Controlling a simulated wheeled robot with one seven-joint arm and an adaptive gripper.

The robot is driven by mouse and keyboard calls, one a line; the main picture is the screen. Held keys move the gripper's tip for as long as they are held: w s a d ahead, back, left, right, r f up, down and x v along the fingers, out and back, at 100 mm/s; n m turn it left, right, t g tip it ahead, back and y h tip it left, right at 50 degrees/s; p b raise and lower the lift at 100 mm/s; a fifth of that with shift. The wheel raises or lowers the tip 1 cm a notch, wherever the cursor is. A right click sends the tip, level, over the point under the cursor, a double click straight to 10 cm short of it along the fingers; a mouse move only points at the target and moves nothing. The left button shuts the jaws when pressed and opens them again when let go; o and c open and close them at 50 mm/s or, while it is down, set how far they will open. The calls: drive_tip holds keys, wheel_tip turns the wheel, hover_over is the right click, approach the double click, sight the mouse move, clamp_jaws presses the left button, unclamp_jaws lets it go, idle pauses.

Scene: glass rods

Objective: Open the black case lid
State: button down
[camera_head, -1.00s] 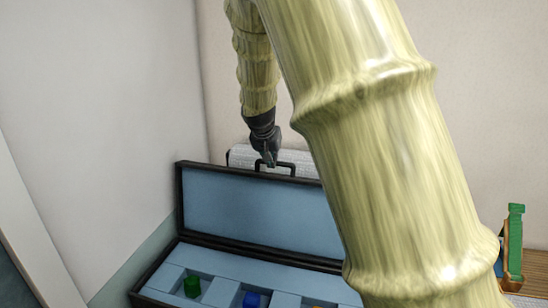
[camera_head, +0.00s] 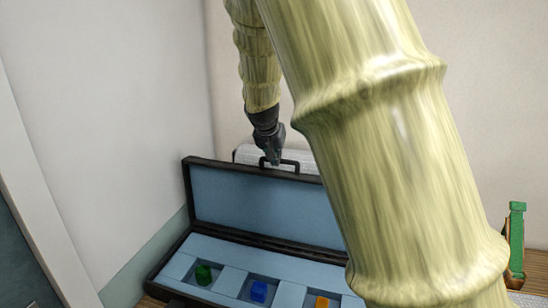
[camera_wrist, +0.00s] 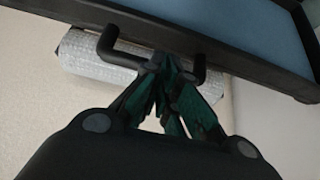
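The black case (camera_head: 167,263) stands with its lid (camera_head: 260,202) raised upright, showing a light blue lining. The black handle (camera_head: 291,162) sits on the lid's top edge; it also shows in the wrist view (camera_wrist: 107,42). My gripper (camera_head: 275,161) is at this handle, pointing down. In the wrist view my green-padded fingers (camera_wrist: 166,67) come together at the middle of the handle bar and hide part of it. They look closed on it, though the contact is partly hidden. My arm covers the right part of the case and lid.
Inside the case, a green piece (camera_head: 204,274), a blue piece (camera_head: 259,291) and an orange piece (camera_head: 321,302) lie in separate compartments. A white textured roll (camera_head: 245,154) lies behind the lid. A green-topped object (camera_head: 516,225) stands at the right. Walls are close behind and left.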

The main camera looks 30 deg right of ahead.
drive_tip(key=w+d, duration=0.2)
drive_tip(key=d, duration=0.1)
drive_tip(key=shift+w+r, duration=0.1)
drive_tip(key=shift+r, duration=0.3)
drive_tip(key=b+v, duration=0.3)
drive_tip(key=v, duration=0.6)
drive_tip(key=shift+w+b, duration=0.25)
drive_tip(key=shift+b, duration=0.1)
drive_tip(key=shift+r, duration=0.15)
